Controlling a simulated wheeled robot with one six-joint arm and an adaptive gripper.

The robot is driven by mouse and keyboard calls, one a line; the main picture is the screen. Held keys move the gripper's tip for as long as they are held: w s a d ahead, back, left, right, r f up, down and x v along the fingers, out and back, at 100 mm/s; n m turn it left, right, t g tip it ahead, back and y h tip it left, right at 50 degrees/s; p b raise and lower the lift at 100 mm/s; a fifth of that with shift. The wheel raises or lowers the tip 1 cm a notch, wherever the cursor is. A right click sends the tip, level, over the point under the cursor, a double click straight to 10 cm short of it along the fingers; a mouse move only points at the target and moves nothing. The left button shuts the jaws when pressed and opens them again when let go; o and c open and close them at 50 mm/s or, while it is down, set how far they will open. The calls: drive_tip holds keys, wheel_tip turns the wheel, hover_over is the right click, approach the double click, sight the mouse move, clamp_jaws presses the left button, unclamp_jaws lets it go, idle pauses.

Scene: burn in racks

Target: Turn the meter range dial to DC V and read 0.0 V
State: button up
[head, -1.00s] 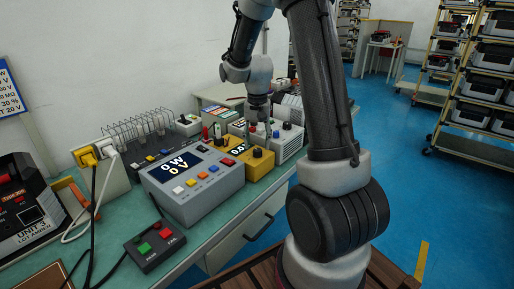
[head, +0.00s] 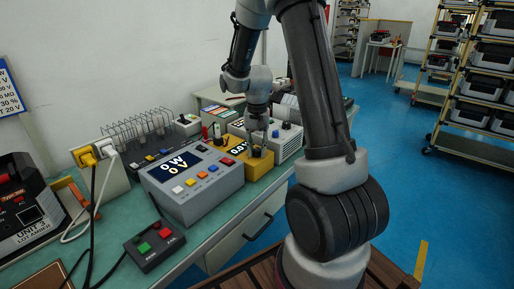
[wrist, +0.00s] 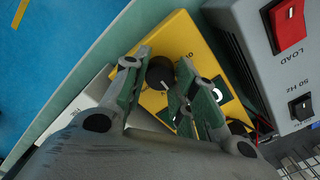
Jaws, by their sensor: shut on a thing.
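The yellow meter (head: 262,169) stands on the bench to the right of the grey power unit. Its dark display (head: 237,149) shows light digits that look like 0.0, partly covered by my gripper. My gripper (head: 257,148) points down at the meter's right part. In the wrist view, the black round range dial (wrist: 160,73) with a pale pointer mark sits between the green-padded fingers of my gripper (wrist: 163,72), which is shut on it. Most of the meter's face (wrist: 178,35) lettering is hidden by the fingers, so I cannot read the selected range.
The grey unit (head: 203,193), reading 0 W and 0 V, stands close left of the meter. A white vented box (head: 290,143) stands close behind right. A button box (head: 155,243) lies in front. A wire rack (head: 135,131) stands behind.

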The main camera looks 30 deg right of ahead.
sight(257, 149)
drive_tip(key=shift+n, duration=2.8)
drive_tip(key=o, duration=1)
drive_tip(key=shift+o, duration=0.2)
wheel_tip(257, 149, up, 12)
